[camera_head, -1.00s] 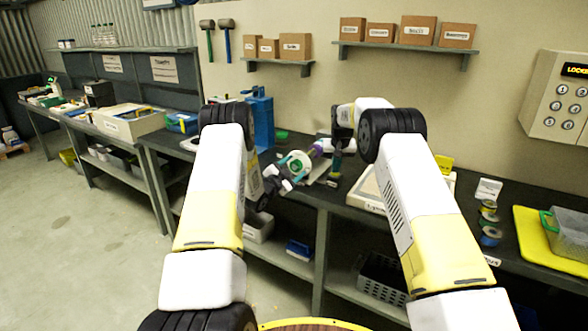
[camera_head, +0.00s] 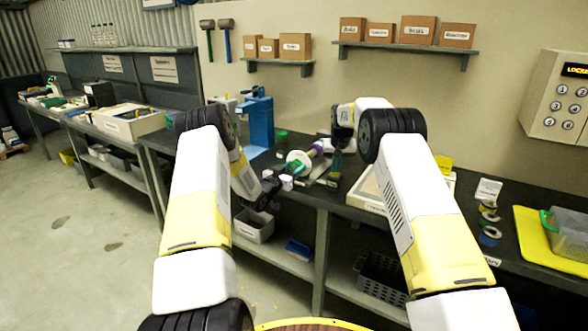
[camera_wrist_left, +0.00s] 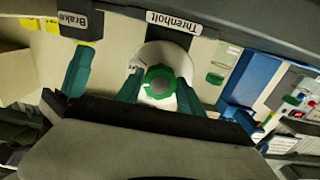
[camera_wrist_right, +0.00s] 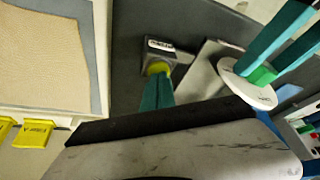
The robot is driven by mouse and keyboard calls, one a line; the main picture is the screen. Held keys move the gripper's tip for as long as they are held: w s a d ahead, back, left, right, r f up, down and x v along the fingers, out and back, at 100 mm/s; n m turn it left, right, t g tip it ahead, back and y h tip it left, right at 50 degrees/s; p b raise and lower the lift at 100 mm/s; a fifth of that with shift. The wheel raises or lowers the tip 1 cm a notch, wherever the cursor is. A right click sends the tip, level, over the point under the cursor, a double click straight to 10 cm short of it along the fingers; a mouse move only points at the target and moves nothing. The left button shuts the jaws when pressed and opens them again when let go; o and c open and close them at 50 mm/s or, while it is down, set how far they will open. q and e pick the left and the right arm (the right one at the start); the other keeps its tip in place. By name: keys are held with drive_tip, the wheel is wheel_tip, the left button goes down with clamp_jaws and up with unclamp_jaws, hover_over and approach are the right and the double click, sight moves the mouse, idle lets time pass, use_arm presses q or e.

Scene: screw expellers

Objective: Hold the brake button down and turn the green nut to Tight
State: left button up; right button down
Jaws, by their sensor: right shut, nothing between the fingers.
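The green nut (camera_wrist_left: 160,82) sits in front of a round white disc (camera_wrist_left: 163,58) in the left wrist view. My left gripper (camera_wrist_left: 159,84) has its teal fingers on both sides of the nut, against its edges, and looks shut on it. In the head view my left gripper (camera_head: 283,182) is at the disc. My right gripper (camera_wrist_right: 157,88) is shut and empty, its fingertips at the yellow brake button (camera_wrist_right: 158,68). Whether the button is pressed in is hidden. The Brake label (camera_wrist_left: 74,20) shows in the left wrist view, beside the Threnholt label (camera_wrist_left: 167,21).
A blue machine (camera_head: 261,118) stands just left of the disc. A pale tray (camera_head: 372,192) lies on the bench to the right. A yellow tag (camera_wrist_right: 36,133) shows near the right gripper.

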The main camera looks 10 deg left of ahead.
use_arm(q)
drive_tip(key=c, duration=0.5)
drive_tip(key=m, duration=0.6)
drive_tip(key=shift+m, duration=0.4)
drive_tip(key=o, duration=1)
drive_tip(key=shift+v, duration=4)
use_arm(e)
wheel_tip(320, 180, up, 8)
use_arm(q)
drive_tip(key=shift+r, duration=0.1)
